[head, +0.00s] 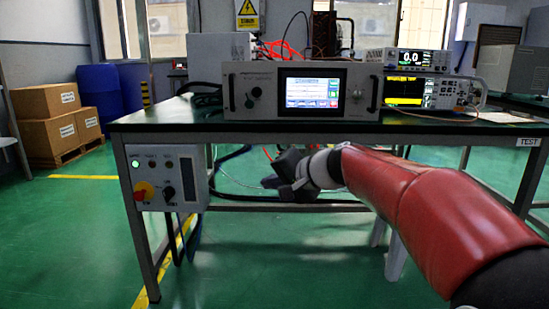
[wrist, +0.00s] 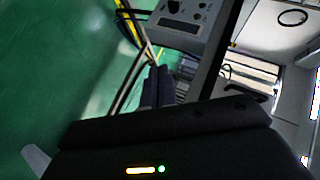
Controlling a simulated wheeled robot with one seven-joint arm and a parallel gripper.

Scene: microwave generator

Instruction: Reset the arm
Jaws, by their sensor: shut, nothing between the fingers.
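My red arm (head: 435,200) reaches in from the right in the head view, bent toward the table. My gripper (head: 270,182) is at its left end, below the tabletop edge and right of the grey control box. It is shut and holds nothing. The fingertips are small and partly unclear in the head view.
The dark table (head: 165,113) bears a generator with a screen (head: 310,92) and stacked meters (head: 420,92). A control box (head: 165,178) with a red knob hangs under its left side; it shows tilted in the wrist view (wrist: 185,20).

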